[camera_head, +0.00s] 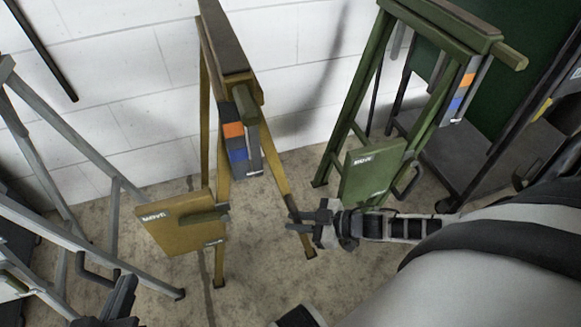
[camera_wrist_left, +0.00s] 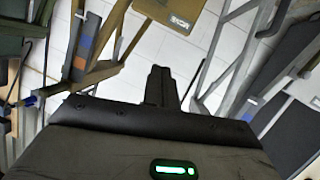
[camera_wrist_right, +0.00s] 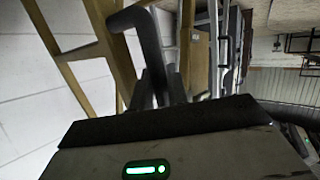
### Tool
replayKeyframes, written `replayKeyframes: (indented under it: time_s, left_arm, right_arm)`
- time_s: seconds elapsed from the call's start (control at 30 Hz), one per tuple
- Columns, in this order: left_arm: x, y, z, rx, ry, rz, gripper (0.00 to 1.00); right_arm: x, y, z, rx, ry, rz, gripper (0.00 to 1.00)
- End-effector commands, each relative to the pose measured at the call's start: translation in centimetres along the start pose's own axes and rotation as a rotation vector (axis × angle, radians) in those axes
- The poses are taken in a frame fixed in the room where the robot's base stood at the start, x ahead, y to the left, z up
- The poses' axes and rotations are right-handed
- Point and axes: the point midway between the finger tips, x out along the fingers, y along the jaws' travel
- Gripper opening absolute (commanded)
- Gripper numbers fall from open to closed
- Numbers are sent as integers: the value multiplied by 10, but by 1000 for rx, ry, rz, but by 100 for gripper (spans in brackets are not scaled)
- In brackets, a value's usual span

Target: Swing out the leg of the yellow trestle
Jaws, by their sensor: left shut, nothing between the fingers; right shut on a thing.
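The yellow trestle (camera_head: 222,60) stands in the middle of the head view, with a yellow panel (camera_head: 178,226) low on its left side. One yellow leg (camera_head: 279,180) slants down to the right, to the floor. My right gripper (camera_head: 300,222) is at the lower part of that leg. In the right wrist view it is shut on a dark bent bar (camera_wrist_right: 148,35), apparently a handle, with yellow beams behind it. The gripper hides this bar in the head view. My left gripper (camera_head: 126,287) is at the bottom left, shut and empty; its closed fingers show in the left wrist view (camera_wrist_left: 160,85).
A green trestle (camera_head: 365,80) with a green panel (camera_head: 370,172) and dark handle stands to the right. A grey trestle (camera_head: 60,170) stands at the left. A white block wall (camera_head: 130,60) is behind. Some bare floor (camera_head: 260,290) shows in front of the yellow trestle.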

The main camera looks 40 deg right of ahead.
Motion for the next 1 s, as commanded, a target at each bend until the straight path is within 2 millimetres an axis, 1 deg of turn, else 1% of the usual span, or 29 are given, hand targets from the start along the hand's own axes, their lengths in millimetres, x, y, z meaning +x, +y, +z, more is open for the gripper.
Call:
replayKeyframes:
  time_s: [0.03,0.1,0.13,0.17,0.53,0.67,0.77,0.83,0.97,1.0]
  left_arm:
    - [0,0,0,0,0,0,0]
    - [0,0,-1,0,1,0,0]
    - [0,0,-1,0,1,0,0]
    - [0,0,-1,0,1,0,0]
    - [0,0,-1,-1,2,1,0]
    - [-1,0,-2,-1,2,1,0]
    - [-2,1,-5,2,-4,-1,0]
    - [-3,1,-5,6,-18,-4,0]
    - [-2,-2,3,10,-72,-16,0]
    - [-2,-4,6,10,-93,-22,0]
  right_arm:
    - [-6,5,4,-6,-12,6,0]
    - [-6,6,4,-6,-13,7,0]
    - [-6,6,4,-6,-13,8,22]
    - [-6,6,4,-6,-13,8,24]
    - [-2,3,1,-5,-7,3,24]
    - [-5,3,1,-3,-7,4,24]
    - [-16,3,1,-3,-9,3,24]
    - [-28,3,0,-4,-10,3,24]
    - [-58,3,-1,-2,-13,3,24]
    - [-68,3,-1,-3,-14,3,24]
